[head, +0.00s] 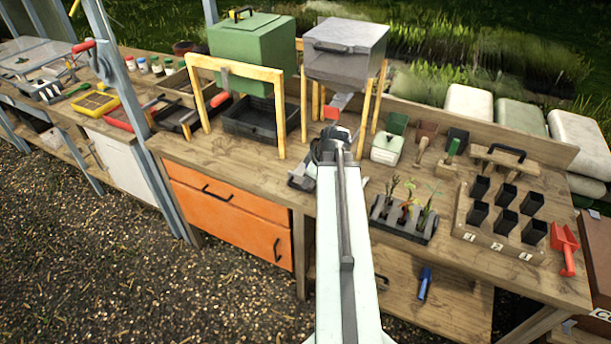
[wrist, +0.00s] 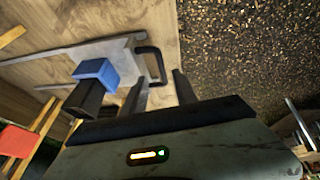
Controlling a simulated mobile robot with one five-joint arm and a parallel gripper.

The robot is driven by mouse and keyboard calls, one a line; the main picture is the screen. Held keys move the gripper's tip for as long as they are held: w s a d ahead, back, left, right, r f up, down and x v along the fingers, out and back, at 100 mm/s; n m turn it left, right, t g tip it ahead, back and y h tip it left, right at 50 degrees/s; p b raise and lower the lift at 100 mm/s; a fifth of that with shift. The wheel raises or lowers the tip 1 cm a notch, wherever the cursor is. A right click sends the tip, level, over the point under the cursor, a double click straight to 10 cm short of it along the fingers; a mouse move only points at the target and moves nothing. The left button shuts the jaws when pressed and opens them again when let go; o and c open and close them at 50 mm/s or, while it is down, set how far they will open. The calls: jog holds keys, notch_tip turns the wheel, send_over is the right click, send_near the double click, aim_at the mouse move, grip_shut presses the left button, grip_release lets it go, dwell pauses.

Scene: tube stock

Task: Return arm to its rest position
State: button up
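My arm (head: 343,240) reaches from the bottom middle of the head view up over the workbench. My gripper (head: 330,142) is at its far end, in front of the grey box stand; its fingertips are hard to make out there. A flat grey piece with a black handle (wrist: 150,60) lies beyond the fingers.
On the bench, a seedling rack (head: 404,221) and a numbered block of black pots (head: 497,240) stand right of my arm. A green box (head: 250,55) and a grey box (head: 345,50) rise behind on wooden frames. Gravel (head: 140,260) lies open in front.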

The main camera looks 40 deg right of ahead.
jog(key=shift+v, duration=0.8)
jog(key=w+a+n+y, duration=0.15)
jog(key=w+a, duration=0.25)
jog(key=a, duration=0.4)
jog(key=w+a+f+n+g, duration=0.1)
jog(key=w+a+n, duration=0.15)
jog(key=a, duration=0.55)
jog(key=w+a+n, duration=0.1)
jog(key=w+a, duration=0.3)
jog(key=a, duration=0.4)
jog(key=s+a+f+m+g+h, duration=0.1)
jog(key=s+a+m+g, duration=0.3)
jog(key=a+m, duration=0.5)
jog(key=s+a+f+b, duration=0.1)
jog(key=s+a, duration=0.1)
jog(key=a, duration=0.4)
jog(key=shift+f+m, duration=0.15)
jog(key=shift+m, duration=0.25)
